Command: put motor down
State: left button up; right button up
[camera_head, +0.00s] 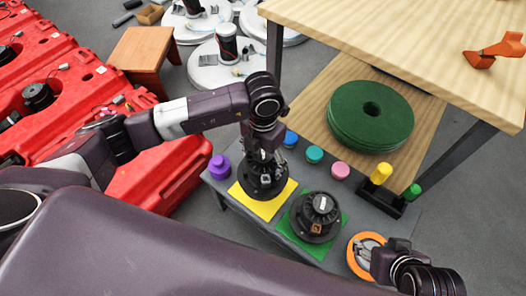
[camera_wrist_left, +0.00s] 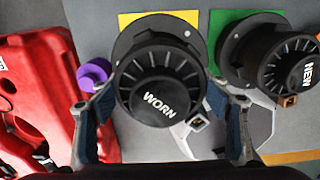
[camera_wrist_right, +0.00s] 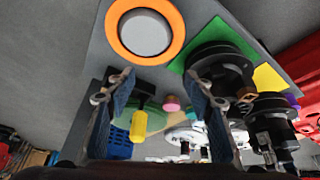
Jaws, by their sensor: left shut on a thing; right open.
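A black motor marked WORN (camera_wrist_left: 160,92) is between the fingers of my left gripper (camera_head: 264,158). In the head view this motor (camera_head: 263,183) is upright over the yellow square (camera_head: 277,208); I cannot tell whether its base touches the square. My left gripper (camera_wrist_left: 163,108) is shut on it from above. A second black motor marked NEW (camera_wrist_left: 285,62) stands on the green square (camera_head: 291,232), to the right of the worn one, and shows in the head view (camera_head: 316,214). My right gripper (camera_head: 385,252) is open and empty near the orange ring (camera_head: 356,264).
The grey bench (camera_head: 222,184) also bears a purple knob (camera_head: 219,168), blue, teal and pink buttons and a yellow-handled item (camera_head: 380,174). A wooden table (camera_head: 400,45) with green discs (camera_head: 371,117) on its lower shelf is behind. Red tanks (camera_head: 160,182) are at the left.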

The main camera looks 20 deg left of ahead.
pick_arm(q)
notch_tip(320, 180, down, 4)
jog(key=shift+w+d+f+b, duration=0.1)
jog(key=shift+b, duration=0.4)
jog(key=shift+f, duration=0.2)
pick_arm(e)
jog(key=w+a+r+t, duration=0.2)
jog(key=w+r+t, duration=0.1)
jog(key=w, duration=0.3)
jog(key=shift+w+r+y, duration=0.15)
jog(key=shift+w+y, duration=0.15)
jog(key=shift+y, duration=0.1)
pick_arm(q)
jog(key=shift+f, duration=0.1)
pick_arm(e)
jog(key=shift+w+a+r+t, duration=0.1)
jog(key=shift+w+t, duration=0.1)
jog(key=shift+t, duration=0.1)
pick_arm(q)
jog(key=o, duration=1.3)
pick_arm(e)
jog(key=shift+s, duration=0.1)
